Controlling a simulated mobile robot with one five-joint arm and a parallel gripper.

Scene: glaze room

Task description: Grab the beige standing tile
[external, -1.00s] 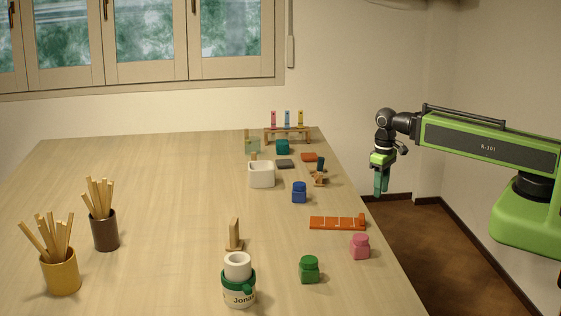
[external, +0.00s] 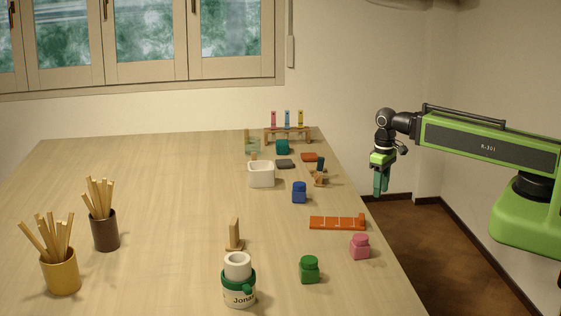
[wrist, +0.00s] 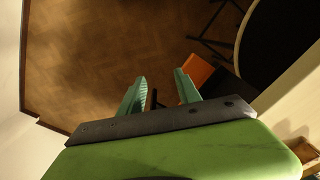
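A beige tile (external: 235,231) stands upright in a small wooden stand (external: 235,247) on the table, behind the white and green mug, in the external view. My gripper (external: 381,184) hangs pointing down off the table's right side, far from this tile. In the wrist view my gripper (wrist: 159,76) has its two teal fingers apart with nothing between them, over brown floor. The beige tile does not show in the wrist view.
The mug (external: 239,289), green jar (external: 309,269), pink jar (external: 360,246) and orange ruler-like strip (external: 335,222) lie nearby. A white box (external: 261,174) and blue jar (external: 299,192) stand farther back. Stick-filled cups (external: 60,271) stand left. The table's middle left is clear.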

